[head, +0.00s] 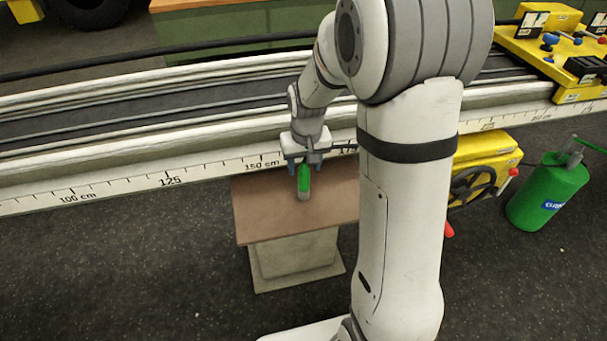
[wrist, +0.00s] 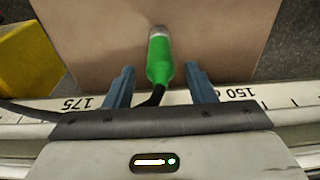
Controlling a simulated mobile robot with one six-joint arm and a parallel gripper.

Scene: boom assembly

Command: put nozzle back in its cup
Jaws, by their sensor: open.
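The green nozzle (head: 304,178) is at the brown tabletop, below my gripper (head: 305,167). Its far end meets a short grey piece (head: 304,195); I cannot tell whether that is the cup or the nozzle's own tip. In the wrist view the green nozzle (wrist: 160,60) points away from me, with the grey piece (wrist: 158,32) beyond it. My gripper (wrist: 159,70) is open, one blue-grey finger on each side of the nozzle's near end. Gaps show between the fingers and the nozzle. A black hose (wrist: 155,96) runs from the nozzle under the gripper body.
The brown tabletop (head: 262,215) stands on a grey pedestal (head: 298,255) beside the long white boom (head: 215,165) with its printed scale. A yellow hose reel (head: 487,150) and a green cylinder (head: 545,195) stand to the right. The dark floor at front left is clear.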

